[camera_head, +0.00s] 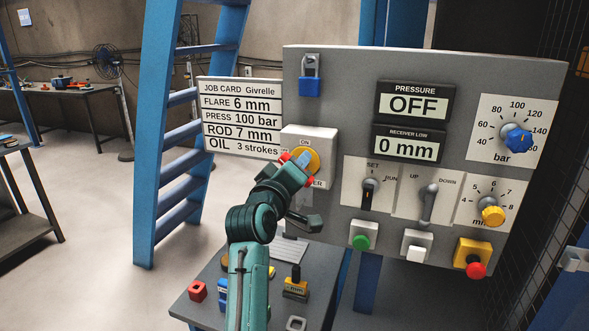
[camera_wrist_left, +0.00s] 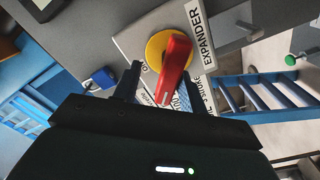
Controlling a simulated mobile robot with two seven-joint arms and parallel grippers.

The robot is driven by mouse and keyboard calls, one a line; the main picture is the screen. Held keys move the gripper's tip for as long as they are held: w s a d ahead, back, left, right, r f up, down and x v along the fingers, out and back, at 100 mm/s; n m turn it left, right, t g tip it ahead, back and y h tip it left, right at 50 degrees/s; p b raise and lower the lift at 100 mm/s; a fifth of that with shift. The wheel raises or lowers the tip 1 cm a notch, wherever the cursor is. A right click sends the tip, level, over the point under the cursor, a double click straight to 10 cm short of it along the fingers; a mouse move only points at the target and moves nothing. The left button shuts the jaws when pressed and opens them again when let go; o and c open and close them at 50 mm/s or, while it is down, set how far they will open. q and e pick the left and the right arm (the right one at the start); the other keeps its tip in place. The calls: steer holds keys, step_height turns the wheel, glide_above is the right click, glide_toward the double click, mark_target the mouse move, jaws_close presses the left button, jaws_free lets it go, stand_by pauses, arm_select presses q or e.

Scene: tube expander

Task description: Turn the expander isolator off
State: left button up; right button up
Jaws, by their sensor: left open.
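The expander isolator is a pale box (camera_head: 322,140) on the left of the grey panel, with a yellow disc (camera_head: 313,160) and an "ON" mark above it. In the wrist view, its red handle (camera_wrist_left: 175,62) stands out from the yellow disc (camera_wrist_left: 153,47) beside the "EXPANDER" label (camera_wrist_left: 202,35). My left gripper (camera_head: 296,168) is at the isolator and hides most of the handle in the head view. In the wrist view, my left gripper (camera_wrist_left: 160,78) is open, with one finger on each side of the handle. I cannot tell whether either finger touches it. My right gripper is out of view.
A job card (camera_head: 242,118) and blue padlock (camera_head: 310,85) are near the isolator. The pressure display (camera_head: 414,104) reads OFF. Levers, knobs and buttons fill the panel's right, including a red stop button (camera_head: 476,270). A small bench (camera_head: 195,312) stands below; a blue ladder (camera_head: 158,130) is behind.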

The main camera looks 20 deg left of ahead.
arm_select(q)
steer(key=shift+w+d+f, duration=0.1)
steer(key=shift+w+f, duration=0.45)
steer(key=shift+f, duration=0.3)
steer(key=shift+w+r, duration=0.1)
steer(key=shift+w, duration=1)
steer(key=shift+c, duration=0.5)
jaws_close()
